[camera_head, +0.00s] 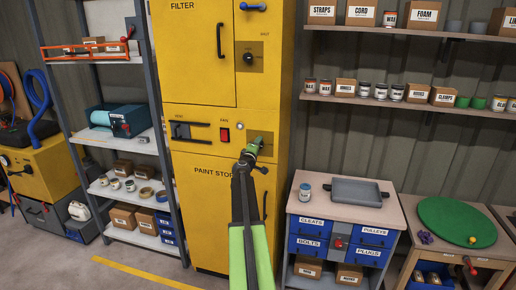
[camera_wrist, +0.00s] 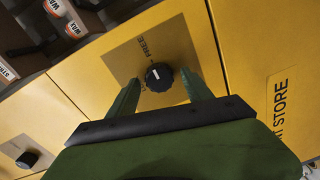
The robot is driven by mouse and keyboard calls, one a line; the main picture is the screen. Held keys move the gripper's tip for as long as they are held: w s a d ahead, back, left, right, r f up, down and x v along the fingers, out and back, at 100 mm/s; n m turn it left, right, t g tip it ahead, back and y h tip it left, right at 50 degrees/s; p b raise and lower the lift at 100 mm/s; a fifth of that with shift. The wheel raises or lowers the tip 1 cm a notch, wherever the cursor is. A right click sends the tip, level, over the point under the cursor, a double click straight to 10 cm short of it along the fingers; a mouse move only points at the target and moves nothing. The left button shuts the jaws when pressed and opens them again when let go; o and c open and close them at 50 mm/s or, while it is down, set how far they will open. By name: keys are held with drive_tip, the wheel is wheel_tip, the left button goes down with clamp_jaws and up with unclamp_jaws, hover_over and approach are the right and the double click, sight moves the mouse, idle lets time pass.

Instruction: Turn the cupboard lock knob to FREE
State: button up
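The yellow cupboard (camera_head: 205,220), marked PAINT STORE, stands in the middle of the head view. In the wrist view its black lock knob (camera_wrist: 159,77) sits on a darker square plate (camera_wrist: 175,45), with the word FREE beside it. A short pale mark shows on the knob's face. My gripper (camera_wrist: 160,80) is open, with one green finger to each side of the knob. I cannot tell whether the fingers touch it. In the head view my gripper (camera_head: 256,146) is in front of the plate and hides the knob.
A second black knob (camera_head: 248,58) is higher on the cupboard, with a blue handle (camera_head: 253,7) above it. A red switch (camera_head: 225,135) and a slide handle (camera_head: 190,131) are left of my gripper. A drawer bench (camera_head: 341,209) stands close on the right.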

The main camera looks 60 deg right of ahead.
drive_tip(key=shift+a, duration=0.1)
drive_tip(key=v, duration=1.7)
drive_tip(key=shift+p, duration=0.45)
drive_tip(key=shift+a, duration=0.1)
